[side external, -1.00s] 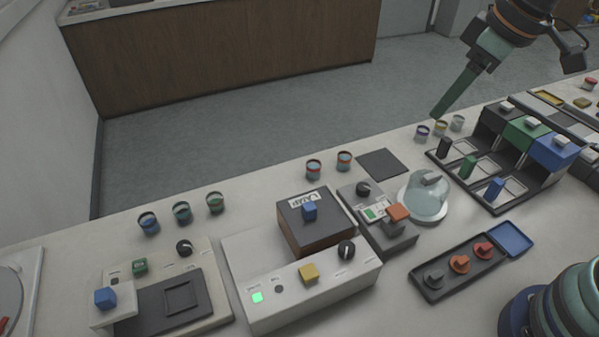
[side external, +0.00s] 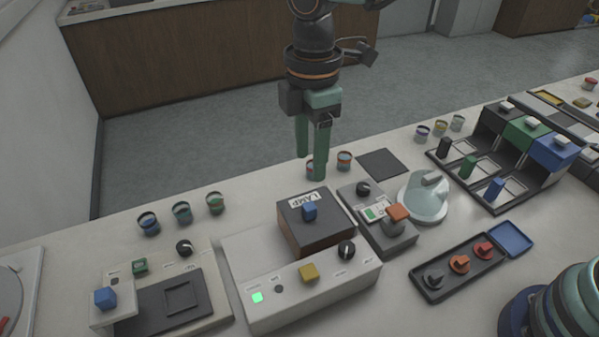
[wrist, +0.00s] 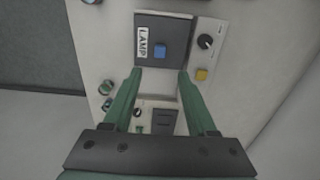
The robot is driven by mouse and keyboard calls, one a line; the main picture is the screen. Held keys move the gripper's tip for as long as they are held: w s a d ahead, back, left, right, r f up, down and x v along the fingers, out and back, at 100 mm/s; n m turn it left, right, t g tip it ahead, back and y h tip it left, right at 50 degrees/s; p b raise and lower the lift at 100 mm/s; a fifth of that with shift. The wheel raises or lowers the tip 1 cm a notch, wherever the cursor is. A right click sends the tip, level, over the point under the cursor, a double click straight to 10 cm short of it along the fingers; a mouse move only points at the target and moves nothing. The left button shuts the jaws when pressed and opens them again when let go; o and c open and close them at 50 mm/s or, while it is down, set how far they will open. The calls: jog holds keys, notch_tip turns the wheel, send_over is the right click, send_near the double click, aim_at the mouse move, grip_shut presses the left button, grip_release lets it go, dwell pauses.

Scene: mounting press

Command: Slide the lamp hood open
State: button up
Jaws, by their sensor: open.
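The lamp hood (side external: 318,233) is a dark brown box with a LAMP label and a blue knob (side external: 309,211) on top. It sits on the back part of a white housing (side external: 330,300). In the wrist view the hood (wrist: 178,26) and its blue knob (wrist: 159,52) lie just beyond my fingertips. My gripper (side external: 310,168) is open and empty, pointing down above and behind the hood, apart from it. In the wrist view my two green fingers (wrist: 160,75) are spread, with the knob between their lines.
The white housing has a green light (side external: 257,298), a yellow button (side external: 309,272) and a black dial (side external: 346,250) in front of the hood. A grey unit with an orange knob (side external: 398,212) stands close on the right. Small jars (side external: 344,160) stand behind.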

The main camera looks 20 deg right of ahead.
aim_at(310, 206)
notch_tip(310, 206, down, 11)
jog(key=shift+r, duration=0.1)
dwell(0.3)
grip_shut()
jog(key=shift+r, duration=0.1)
dwell(1.3)
